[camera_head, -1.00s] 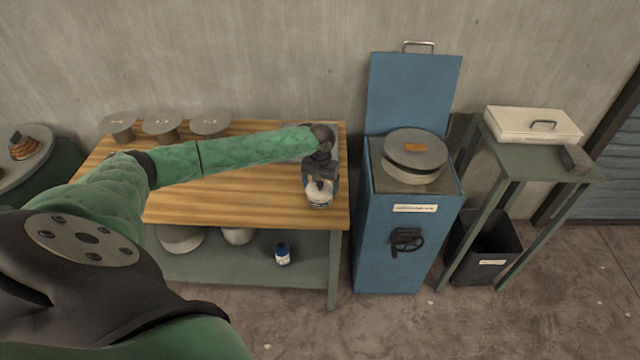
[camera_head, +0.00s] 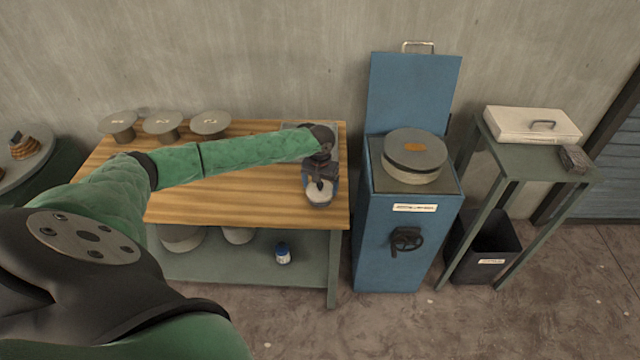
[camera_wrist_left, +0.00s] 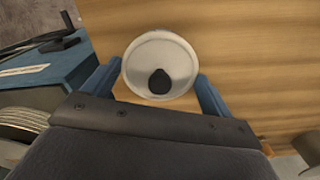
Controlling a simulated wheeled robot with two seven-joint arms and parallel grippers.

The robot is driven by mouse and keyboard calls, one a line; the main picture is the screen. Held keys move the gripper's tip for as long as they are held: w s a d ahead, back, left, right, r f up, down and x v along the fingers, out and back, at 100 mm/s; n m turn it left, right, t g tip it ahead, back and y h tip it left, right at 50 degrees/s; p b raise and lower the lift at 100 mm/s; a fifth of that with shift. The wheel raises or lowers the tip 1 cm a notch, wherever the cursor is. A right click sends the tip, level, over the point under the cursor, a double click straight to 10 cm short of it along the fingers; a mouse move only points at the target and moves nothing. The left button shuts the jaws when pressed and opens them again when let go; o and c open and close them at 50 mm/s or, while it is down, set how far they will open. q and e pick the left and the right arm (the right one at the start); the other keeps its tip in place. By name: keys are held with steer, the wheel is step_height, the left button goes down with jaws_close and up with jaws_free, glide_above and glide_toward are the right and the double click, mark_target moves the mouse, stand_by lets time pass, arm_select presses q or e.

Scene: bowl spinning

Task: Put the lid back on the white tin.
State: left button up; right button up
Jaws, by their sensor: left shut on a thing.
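My left gripper (camera_head: 320,183) is over the front right part of the wooden bench, near its right end. It is shut on a round white piece (camera_wrist_left: 147,52) with a raised rim and a dark knob-like spot, held between the blue fingers in the left wrist view. This looks like the tin's lid, but I cannot tell for sure. The white piece also shows in the head view (camera_head: 320,197), below the dark gripper. Whether a white tin stands under it is hidden. My right gripper is not in view.
The bench (camera_head: 240,205) has several grey discs (camera_head: 163,122) at its back left; its middle is clear. A blue-and-white jar (camera_head: 283,254) stands on the lower shelf. Right are a blue cabinet (camera_head: 400,265) bearing a round wheel (camera_head: 415,150), and a table with a white case (camera_head: 515,122).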

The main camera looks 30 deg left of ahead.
arm_select(q)
steer(key=shift+p, duration=0.5)
stand_by(0.8)
stand_by(0.4)
steer(key=o, duration=0.8)
steer(key=shift+r+p, duration=2.4)
steer(key=shift+r, duration=0.05)
steer(key=shift+r+p, duration=0.3)
steer(key=shift+r, duration=0.75)
steer(key=shift+c, duration=0.2)
jaws_close()
